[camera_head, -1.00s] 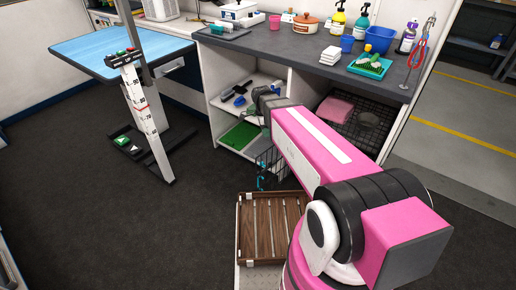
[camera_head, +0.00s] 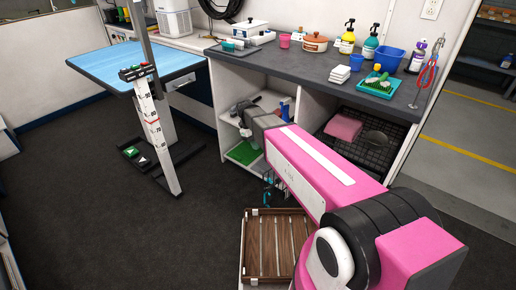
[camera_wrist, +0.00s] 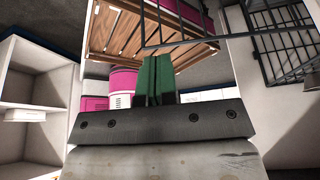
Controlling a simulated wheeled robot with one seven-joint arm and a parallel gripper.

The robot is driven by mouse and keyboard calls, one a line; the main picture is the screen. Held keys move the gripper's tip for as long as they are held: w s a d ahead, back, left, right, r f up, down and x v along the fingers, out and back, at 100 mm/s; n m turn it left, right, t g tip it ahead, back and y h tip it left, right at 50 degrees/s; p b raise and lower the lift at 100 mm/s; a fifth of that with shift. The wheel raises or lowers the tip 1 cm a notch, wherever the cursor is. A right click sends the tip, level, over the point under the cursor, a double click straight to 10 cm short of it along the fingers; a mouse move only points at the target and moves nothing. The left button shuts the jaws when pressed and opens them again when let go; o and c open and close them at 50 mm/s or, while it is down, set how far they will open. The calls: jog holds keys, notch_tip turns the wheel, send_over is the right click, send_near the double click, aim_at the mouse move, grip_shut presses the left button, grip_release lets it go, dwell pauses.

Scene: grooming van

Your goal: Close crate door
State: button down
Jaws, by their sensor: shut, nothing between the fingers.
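The black wire crate (camera_head: 381,153) stands under the counter on the right, with a pink folded cloth (camera_head: 343,127) in it. Its door is mostly hidden behind my arm in the head view; a bit of wire and a teal piece (camera_head: 267,190) show beside the arm. In the wrist view, black wire bars (camera_wrist: 181,43) cross above my gripper (camera_wrist: 155,77), and a wire grid (camera_wrist: 285,35) fills the upper right. Which bars are the door is hard to tell. My gripper's green fingers are together and empty, close below the bars; contact cannot be judged.
A wooden slatted tray (camera_head: 273,245) stands on the floor close to my arm. White shelves (camera_head: 240,130) are left of the crate. The counter (camera_head: 300,69) above holds bottles and tubs. A blue grooming table (camera_head: 120,75) stands at left. Dark floor between is clear.

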aim_at(269, 173)
jog(key=shift+s+d+f, duration=0.8)
jog(key=shift+s+f, duration=0.05)
jog(key=shift+f, duration=0.35)
jog(key=shift+s+d+f, duration=0.75)
jog(key=shift+s+f, duration=0.1)
jog(key=shift+f, duration=0.35)
jog(key=shift+s+d+f, duration=0.8)
jog(key=shift+s+f, duration=0.05)
jog(key=shift+f, duration=0.35)
jog(key=shift+s+d, duration=0.1)
